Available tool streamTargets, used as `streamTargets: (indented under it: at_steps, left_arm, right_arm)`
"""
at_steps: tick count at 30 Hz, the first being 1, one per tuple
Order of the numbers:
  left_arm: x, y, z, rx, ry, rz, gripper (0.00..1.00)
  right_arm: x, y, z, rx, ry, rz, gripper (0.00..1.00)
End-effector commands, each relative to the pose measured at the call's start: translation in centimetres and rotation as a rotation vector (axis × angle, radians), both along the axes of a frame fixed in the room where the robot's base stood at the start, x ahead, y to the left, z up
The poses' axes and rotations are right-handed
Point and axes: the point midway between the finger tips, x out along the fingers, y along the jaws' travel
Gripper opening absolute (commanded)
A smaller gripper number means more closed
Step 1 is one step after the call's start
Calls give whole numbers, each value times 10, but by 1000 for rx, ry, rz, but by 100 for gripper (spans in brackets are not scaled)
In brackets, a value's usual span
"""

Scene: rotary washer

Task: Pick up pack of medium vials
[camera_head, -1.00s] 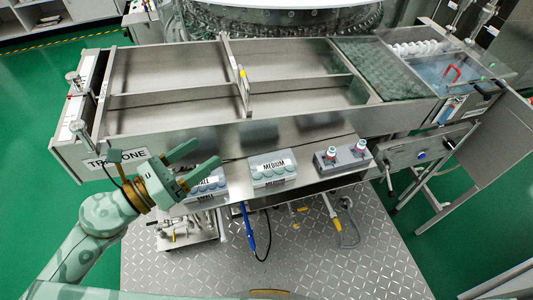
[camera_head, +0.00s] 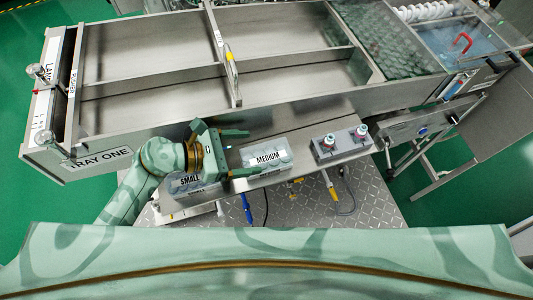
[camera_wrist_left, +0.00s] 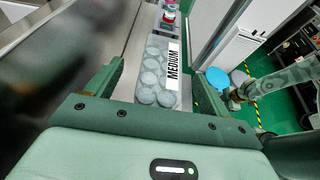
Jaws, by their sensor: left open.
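The pack of medium vials (camera_head: 278,168) is a clear pack with round vial tops and a white MEDIUM label. It rests on the metal shelf in front of the trough. My left gripper (camera_head: 246,153) is open just left of the pack, with its fingers pointing at it. In the left wrist view the pack (camera_wrist_left: 152,75) lies ahead between the spread fingers (camera_wrist_left: 146,82). Contact cannot be made out. A patterned arm at the right of the wrist view seems to be my right one; its gripper (camera_wrist_left: 234,97) is too small to read.
The SMALL pack (camera_head: 190,183) sits left on the shelf, partly under my left gripper. A grey block with two small vials (camera_head: 341,143) stands to the right. The steel trough marked TRAY ONE (camera_head: 150,105) runs behind the shelf. A blue-handled tool (camera_head: 247,209) hangs below.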

Motion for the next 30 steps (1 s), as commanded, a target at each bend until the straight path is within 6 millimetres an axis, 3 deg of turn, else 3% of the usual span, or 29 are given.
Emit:
streamTargets:
  at_steps: [3,10,19,24,25,30]
  left_arm:
    - [3,-11,-2,-4,1,0,81]
    - [12,-43,-16,-3,1,1,81]
    - [13,-48,-20,-1,0,0,81]
    - [13,-48,-20,-1,0,0,34]
    - [13,-48,-20,-1,0,0,28]
    - [13,-48,-20,-1,0,0,28]
  right_arm:
    - [12,1,4,2,-19,-1,36]
    - [0,1,9,1,-4,-1,36]
    - [-4,0,9,1,3,0,36]
    - [-3,0,9,1,3,0,36]
    - [-3,0,9,1,3,0,36]
    - [-2,0,9,0,2,0,36]
